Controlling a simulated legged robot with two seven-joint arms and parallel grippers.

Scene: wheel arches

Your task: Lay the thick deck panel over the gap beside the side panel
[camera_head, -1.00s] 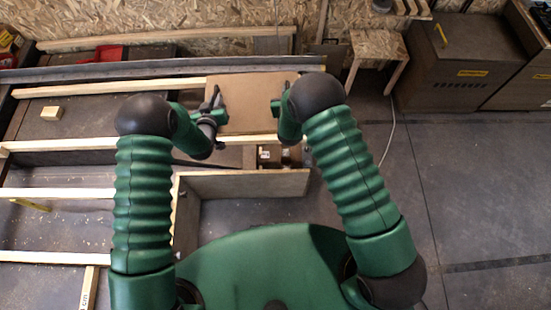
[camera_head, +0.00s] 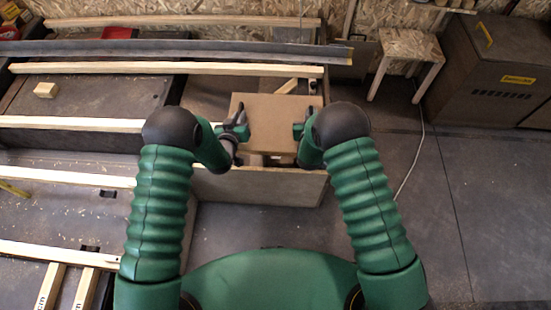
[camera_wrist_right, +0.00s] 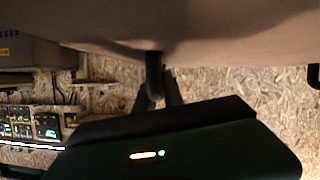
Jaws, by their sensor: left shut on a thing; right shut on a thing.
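The thick deck panel (camera_head: 272,118) is a flat brown board, held between my two grippers above the right end of the wooden frame. My left gripper (camera_head: 238,132) is shut on its left edge. My right gripper (camera_head: 300,130) is shut on its right edge. In the right wrist view the panel (camera_wrist_right: 220,22) fills the top, and a dark finger of the right gripper (camera_wrist_right: 155,85) reaches up to it. An upright wooden panel (camera_head: 265,187), perhaps the side panel, stands just in front. The board hides much of the gap; I cannot tell if it touches anything below.
Long pale beams (camera_head: 180,69) and a dark metal rail (camera_head: 200,50) run across the frame on the left and behind. A small wood block (camera_head: 45,90) lies at the left. A stool (camera_head: 410,45) and a brown cabinet (camera_head: 490,75) stand at back right.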

